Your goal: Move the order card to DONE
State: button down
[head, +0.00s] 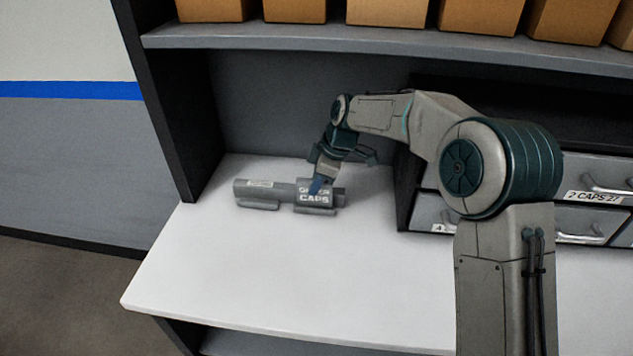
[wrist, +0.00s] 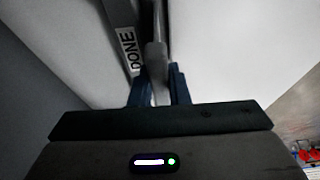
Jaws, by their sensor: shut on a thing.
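The order card (head: 318,199), a grey block with white lettering ending in "CAPS", is at the right part of a long grey rail (head: 282,190) on the white worktop. In the wrist view a white label reading DONE (wrist: 126,47) lies on the grey rail. My gripper (head: 317,186) reaches down onto the card from above. In the wrist view my blue fingers (wrist: 158,88) are shut on a narrow grey piece (wrist: 156,55), the card seen nearly edge-on.
The white worktop (head: 240,275) is clear in front of the rail. A dark side panel (head: 175,110) stands to the left. Grey drawers (head: 575,220) with handles and labels stand to the right. A shelf (head: 330,38) with several cardboard boxes hangs above.

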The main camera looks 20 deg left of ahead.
jog(key=c, duration=1.6)
grip_release()
jog(key=shift+s+d+f, duration=0.15)
jog(key=shift+d+f, duration=0.1)
jog(key=shift+f, duration=0.5)
jog(key=o, duration=0.3)
jog(key=shift+w+a, duration=0.15)
jog(key=shift+w, duration=0.05)
jog(key=shift+a+r+p, duration=0.1)
jog(key=shift+r+p, duration=2.1)
jog(key=shift+r, duration=1.65)
